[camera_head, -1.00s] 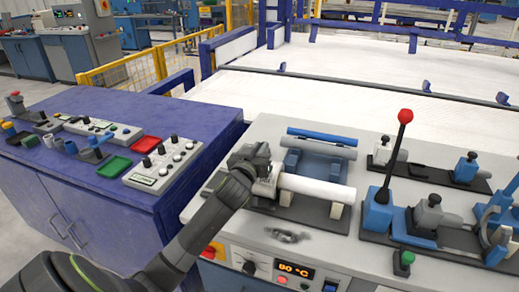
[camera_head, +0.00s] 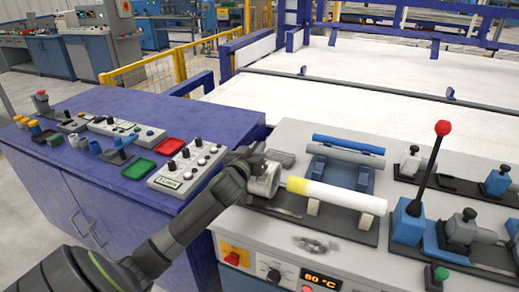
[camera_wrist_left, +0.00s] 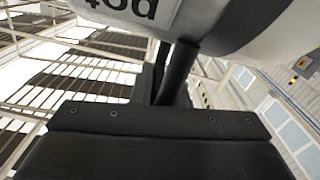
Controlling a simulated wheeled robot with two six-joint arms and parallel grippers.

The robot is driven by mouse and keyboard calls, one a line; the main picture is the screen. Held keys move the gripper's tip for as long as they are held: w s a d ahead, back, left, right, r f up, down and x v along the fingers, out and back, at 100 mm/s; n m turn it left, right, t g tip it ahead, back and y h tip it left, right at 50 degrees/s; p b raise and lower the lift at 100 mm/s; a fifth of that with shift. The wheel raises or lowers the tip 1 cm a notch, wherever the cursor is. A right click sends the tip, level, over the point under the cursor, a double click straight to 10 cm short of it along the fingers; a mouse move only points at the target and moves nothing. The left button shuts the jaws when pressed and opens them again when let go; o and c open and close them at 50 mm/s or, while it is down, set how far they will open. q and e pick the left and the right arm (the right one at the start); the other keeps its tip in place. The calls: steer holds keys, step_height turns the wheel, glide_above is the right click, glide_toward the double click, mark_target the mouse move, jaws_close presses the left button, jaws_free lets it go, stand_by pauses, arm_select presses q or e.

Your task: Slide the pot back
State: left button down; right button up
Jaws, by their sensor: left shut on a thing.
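The pot (camera_head: 266,181) is a short grey cylinder on a dark base plate at the left end of a white pipe (camera_head: 340,196). The pipe lies across on small white supports, and its left end is yellow, close to the pot's open side. My left gripper (camera_head: 250,162) is shut on the pot's handle, partly hidden by my own wrist. In the left wrist view, the pot (camera_wrist_left: 225,22) fills the top with an upside-down label reading "Pot", and the dark handle (camera_wrist_left: 178,75) runs down to my black gripper. My right gripper is out of view.
A heater panel reading 80 °C (camera_head: 320,278) is in front. A purple cabinet (camera_head: 110,190) with controls stands left.

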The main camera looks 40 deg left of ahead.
arm_select(q)
steer(key=c, duration=1.8)
jaws_free()
steer(key=shift+a, duration=0.15)
steer(key=shift+c, duration=0.2)
steer(key=o, duration=0.4)
steer(key=shift+s+a, duration=0.1)
steer(key=shift+a, duration=0.15)
steer(key=shift+c, duration=0.2)
steer(key=shift+d, duration=0.1)
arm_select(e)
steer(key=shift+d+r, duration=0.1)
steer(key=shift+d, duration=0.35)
